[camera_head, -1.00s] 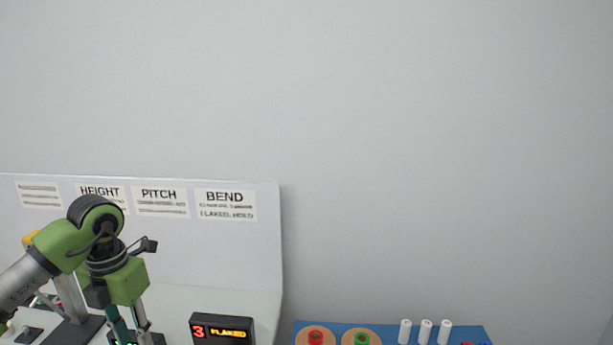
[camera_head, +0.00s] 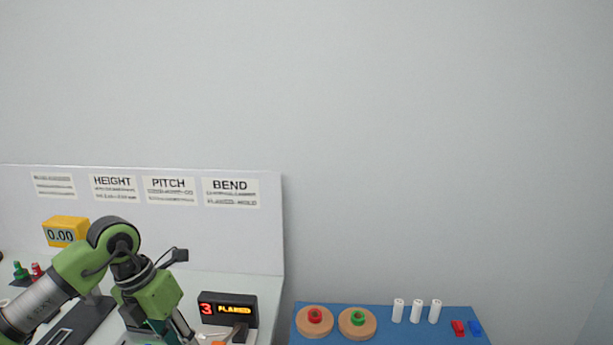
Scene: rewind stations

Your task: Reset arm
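My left arm comes in from the left over the white station, with its green wrist showing at the lower left. My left gripper (camera_head: 172,338) points down, and its fingertips are cut off by the bottom edge, so I cannot see whether it is open or holds anything. My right gripper is out of view.
A black display (camera_head: 228,309) reads 3 FLAKED, and a yellow box (camera_head: 65,231) reads 0.00.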

